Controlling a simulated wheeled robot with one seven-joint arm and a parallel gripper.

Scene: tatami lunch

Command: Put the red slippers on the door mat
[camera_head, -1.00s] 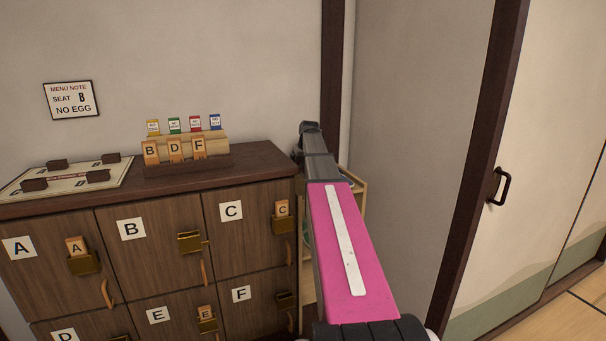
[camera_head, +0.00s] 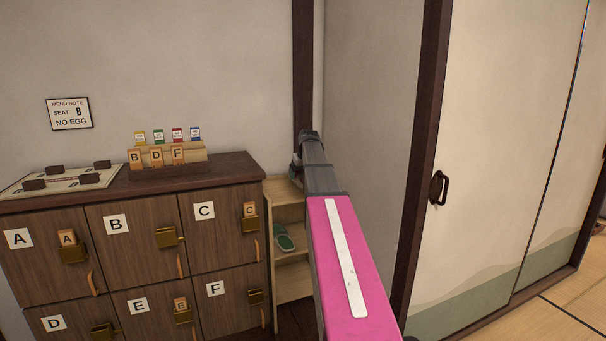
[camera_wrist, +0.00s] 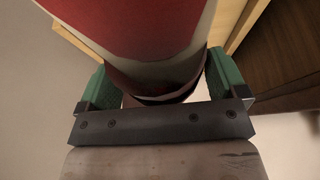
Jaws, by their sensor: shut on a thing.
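In the wrist view, my gripper (camera_wrist: 162,84) has green finger pads on either side of a red slipper (camera_wrist: 135,28) with a pale edge. It is shut on the slipper. The slipper fills the top of that view, and I cannot tell whether one slipper or a pair is held. The door mat is not in view.
A low open shelf (camera_head: 290,276) with a green slipper (camera_head: 285,239) stands beside the lettered lockers (camera_head: 143,258). A wall panel and dark post are just right of my arm. A sliding door (camera_head: 500,130) and tatami (camera_head: 560,315) lie farther right.

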